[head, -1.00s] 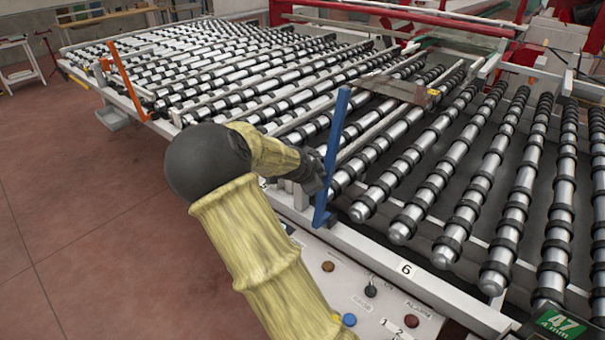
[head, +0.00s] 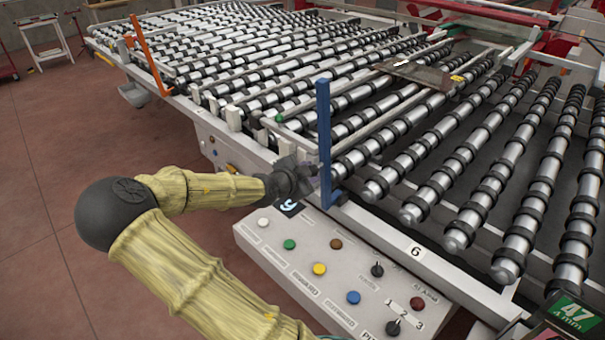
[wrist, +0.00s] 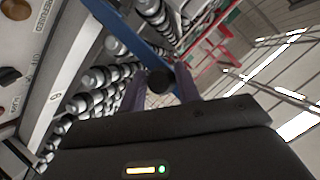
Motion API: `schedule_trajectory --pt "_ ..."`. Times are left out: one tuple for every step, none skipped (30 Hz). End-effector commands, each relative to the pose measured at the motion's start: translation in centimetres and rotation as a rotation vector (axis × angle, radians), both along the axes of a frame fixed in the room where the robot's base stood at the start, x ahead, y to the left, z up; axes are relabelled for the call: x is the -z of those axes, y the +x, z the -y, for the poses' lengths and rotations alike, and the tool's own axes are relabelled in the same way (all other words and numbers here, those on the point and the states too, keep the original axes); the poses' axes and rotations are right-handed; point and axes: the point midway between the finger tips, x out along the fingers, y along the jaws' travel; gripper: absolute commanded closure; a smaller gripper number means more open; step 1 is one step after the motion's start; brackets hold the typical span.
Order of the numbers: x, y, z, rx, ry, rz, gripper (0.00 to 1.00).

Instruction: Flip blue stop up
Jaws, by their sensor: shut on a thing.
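The blue stop (head: 324,135) is a flat blue bar at the near edge of the roller table. It stands upright, its top well above the rollers. My gripper (head: 311,172) is at the lower part of the bar, on its left side, and is shut on it. In the wrist view the blue bar (wrist: 138,38) crosses behind the two dark fingers of my gripper (wrist: 159,86). A round black piece (wrist: 159,80) shows between the fingers; I cannot tell what it belongs to. The exact contact is hidden.
The roller table (head: 440,262) fills the right and back. An orange stop (head: 148,62) stands farther left on its edge. A control panel (head: 330,268) with coloured buttons lies below the blue stop. Red floor (head: 50,200) is clear at left.

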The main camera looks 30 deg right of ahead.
Motion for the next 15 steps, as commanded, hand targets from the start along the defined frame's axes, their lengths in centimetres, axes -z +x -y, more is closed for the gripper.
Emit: schedule_trajectory --pt "1.37 -0.83 -0.23 0.014 0.020 -0.027 1.00" --pt "1.39 -0.82 -0.26 0.014 0.019 -0.027 1.00" --pt "1.43 -0.81 -0.29 0.013 0.020 -0.028 1.00" --pt "1.44 -0.81 -0.31 0.012 0.019 -0.027 1.00" --pt "1.43 -0.80 -0.33 0.012 0.019 -0.027 1.00" --pt "1.44 -0.79 -0.35 0.012 0.019 -0.028 1.00" --pt "1.44 -0.77 -0.37 0.011 0.019 -0.028 1.00" --pt "1.45 -0.77 -0.39 0.010 0.019 -0.029 1.00" --pt "1.45 -0.76 -0.40 0.010 0.019 -0.029 1.00" --pt "1.46 -0.75 -0.41 0.010 0.019 -0.029 1.00" --pt "1.45 -0.74 -0.42 0.010 0.018 -0.029 1.00" --pt "1.46 -0.74 -0.43 0.009 0.019 -0.029 1.00" --pt "1.45 -0.73 -0.44 0.009 0.018 -0.029 0.62" --pt "1.43 -0.75 -0.44 0.009 0.018 -0.029 0.56" --pt "1.42 -0.74 -0.43 0.009 0.018 -0.029 0.48"
